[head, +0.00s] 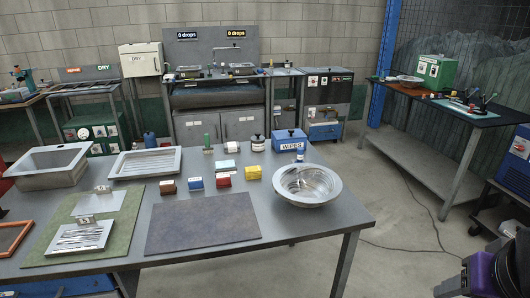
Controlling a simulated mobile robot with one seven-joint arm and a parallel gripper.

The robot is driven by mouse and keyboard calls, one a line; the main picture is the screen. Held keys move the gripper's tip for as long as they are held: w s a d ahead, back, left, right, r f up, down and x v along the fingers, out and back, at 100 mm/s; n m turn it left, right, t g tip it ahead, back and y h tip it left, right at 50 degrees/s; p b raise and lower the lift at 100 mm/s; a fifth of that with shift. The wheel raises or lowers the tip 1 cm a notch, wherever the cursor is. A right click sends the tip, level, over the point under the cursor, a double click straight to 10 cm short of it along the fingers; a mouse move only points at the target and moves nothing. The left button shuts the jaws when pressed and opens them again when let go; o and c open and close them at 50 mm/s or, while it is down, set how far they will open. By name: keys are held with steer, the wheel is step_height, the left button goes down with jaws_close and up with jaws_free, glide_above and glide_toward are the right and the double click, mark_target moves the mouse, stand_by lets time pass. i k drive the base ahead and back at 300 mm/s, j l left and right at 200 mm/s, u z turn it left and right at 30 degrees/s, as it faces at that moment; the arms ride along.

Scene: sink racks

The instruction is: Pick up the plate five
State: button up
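On the green mat (40,250) at the left of the near table lie two flat pieces. The front one is a shallow bright metal plate (78,238) with a streaked surface. A small tag (84,219) stands at its back edge, with a mark that looks like a 5 but is too small to read surely. Behind it lies a smooth pale grey plate (112,203) with another small tag (103,190), unreadable. I cannot tell for sure which is plate five.
A dark grey mat (203,222) lies bare mid-table. Around it are a round steel bowl (308,186), several small coloured boxes (224,180), a blue wipes box (290,140), a rectangular metal tray (145,162), a deep basin (48,168) and an orange frame (12,236).

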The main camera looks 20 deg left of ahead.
mark_target(88, 235)
steer(key=u, duration=2.4)
steer(key=i+j+z, duration=0.15)
steer(key=i+j, duration=0.1)
steer(key=i, duration=0.1)
